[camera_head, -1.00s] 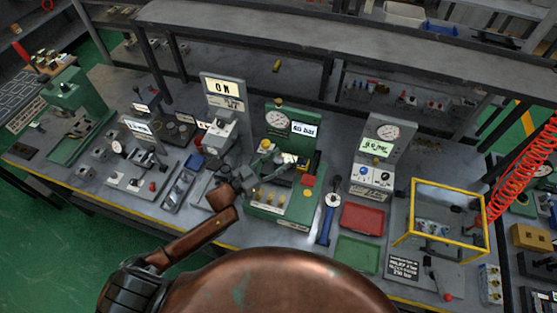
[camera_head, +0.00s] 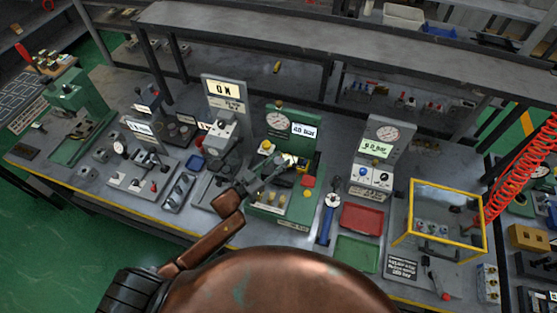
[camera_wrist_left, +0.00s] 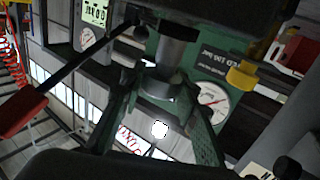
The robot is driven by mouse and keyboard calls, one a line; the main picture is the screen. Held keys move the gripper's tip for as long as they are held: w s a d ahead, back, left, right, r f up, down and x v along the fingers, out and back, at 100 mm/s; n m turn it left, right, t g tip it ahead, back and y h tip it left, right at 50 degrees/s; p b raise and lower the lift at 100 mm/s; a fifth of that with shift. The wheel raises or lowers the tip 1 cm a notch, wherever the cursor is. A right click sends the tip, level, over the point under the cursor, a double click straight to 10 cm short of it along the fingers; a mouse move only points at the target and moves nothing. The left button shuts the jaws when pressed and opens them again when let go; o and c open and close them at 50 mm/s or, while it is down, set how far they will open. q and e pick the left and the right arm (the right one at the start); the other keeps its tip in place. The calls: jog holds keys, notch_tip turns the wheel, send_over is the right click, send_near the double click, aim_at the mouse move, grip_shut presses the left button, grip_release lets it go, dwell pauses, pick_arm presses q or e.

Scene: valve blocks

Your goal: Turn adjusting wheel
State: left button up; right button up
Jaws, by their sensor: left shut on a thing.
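The green test stand (camera_head: 270,208) stands mid-bench, with a round gauge (camera_head: 277,120) and a lit display (camera_head: 304,129) that seems to read 40 bar. My left gripper (camera_head: 286,162) reaches its middle from the lower left. In the left wrist view, the two green-tinted fingers (camera_wrist_left: 160,88) close on a grey round piece (camera_wrist_left: 172,55), which looks like the adjusting wheel. In the head view the gripper hides most of that piece. The stand's gauge also shows in the wrist view (camera_wrist_left: 212,102). My right gripper is not in view.
A grey gauge stand (camera_head: 385,150), a blue-handled wrench (camera_head: 327,222), a red tray (camera_head: 361,218) and a green tray (camera_head: 356,252) are to the right. A yellow-framed box (camera_head: 447,185) is beyond them. A grey stand with a lit sign (camera_head: 225,90) is close on the left.

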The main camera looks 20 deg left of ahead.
pick_arm(q)
jog(key=shift+r+n+t+y+p, duration=0.15)
jog(key=shift+n+t+y+p, duration=0.3)
jog(key=shift+n+y, duration=0.4)
jog(key=shift+n+t+y, duration=0.55)
jog(key=shift+n+y, duration=0.1)
jog(key=shift+y, duration=0.6)
jog(key=o, duration=1.2)
